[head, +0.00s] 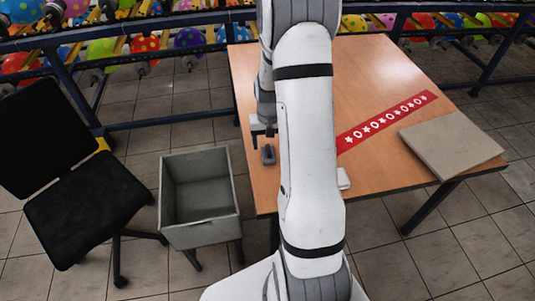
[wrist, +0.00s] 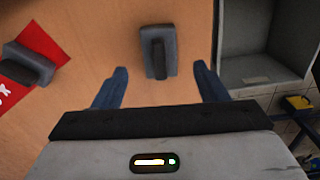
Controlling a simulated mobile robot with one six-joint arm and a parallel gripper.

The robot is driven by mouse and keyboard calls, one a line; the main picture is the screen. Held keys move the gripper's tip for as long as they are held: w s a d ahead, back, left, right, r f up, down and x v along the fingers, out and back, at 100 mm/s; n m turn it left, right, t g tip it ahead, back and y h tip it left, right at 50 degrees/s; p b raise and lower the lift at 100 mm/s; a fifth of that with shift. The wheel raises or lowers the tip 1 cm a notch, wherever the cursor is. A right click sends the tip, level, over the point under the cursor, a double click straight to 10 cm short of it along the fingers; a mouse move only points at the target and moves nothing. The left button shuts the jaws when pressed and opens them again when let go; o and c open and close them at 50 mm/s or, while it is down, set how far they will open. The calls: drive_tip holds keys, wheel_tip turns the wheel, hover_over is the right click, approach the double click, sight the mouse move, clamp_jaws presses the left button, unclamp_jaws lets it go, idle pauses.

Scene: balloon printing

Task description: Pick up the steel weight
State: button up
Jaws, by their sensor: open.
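A dark grey steel weight (head: 268,155) with a raised bar on top stands near the table's left edge in the head view. In the wrist view the weight (wrist: 158,52) is just ahead of my fingertips, centred between them. My gripper (wrist: 160,84) is open and empty, its two blue fingers apart with bare table showing between them. In the head view my gripper (head: 263,131) is partly hidden by my arm, close to the weight. A second dark grey piece (wrist: 28,63) of similar look rests on the red strip at the left in the wrist view.
The wooden table (head: 375,80) carries a red strip (head: 385,120) with white marks, a beige slab (head: 452,146) and a small white item (head: 344,179). A grey open bin (head: 199,236) and a black chair (head: 90,210) stand left. Racks of balloons line the back.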

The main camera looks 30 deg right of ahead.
sight(269, 149)
drive_tip(key=shift+s+f, duration=0.1)
drive_tip(key=shift+f, duration=2.3)
drive_tip(key=shift+c, duration=0.5)
drive_tip(key=c, duration=1.3)
